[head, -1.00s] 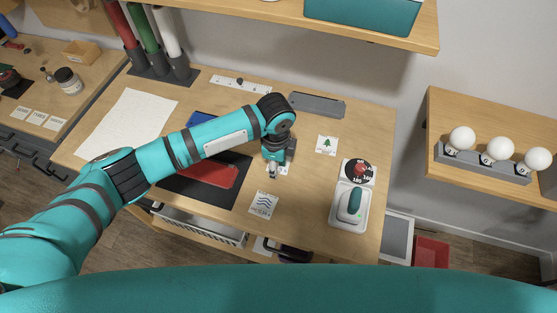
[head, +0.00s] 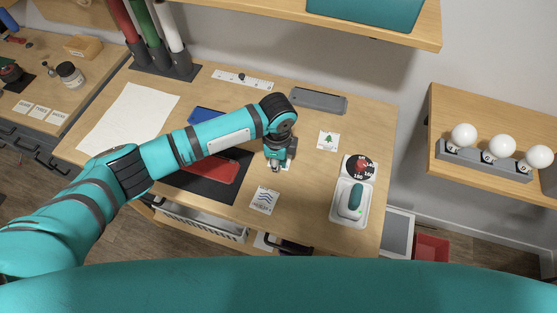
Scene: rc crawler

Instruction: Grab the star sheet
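My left gripper (head: 278,166) points down over the middle of the wooden desk. A small part of a white sheet (head: 286,168) shows beside and under its fingers. The gripper hides the rest, so I cannot see a star on it. Whether the fingers touch the sheet, and how far apart they are, is too small to tell. A tree sheet (head: 327,140) lies to the right, and a wave sheet (head: 264,199) lies nearer to me. My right gripper is not in view.
A red flat object (head: 212,168) lies on a black mat (head: 207,188) left of the gripper. A white device with a teal part (head: 349,203) stands at the right. A grey tray (head: 318,101) lies at the back. A shelf (head: 290,20) overhangs the desk.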

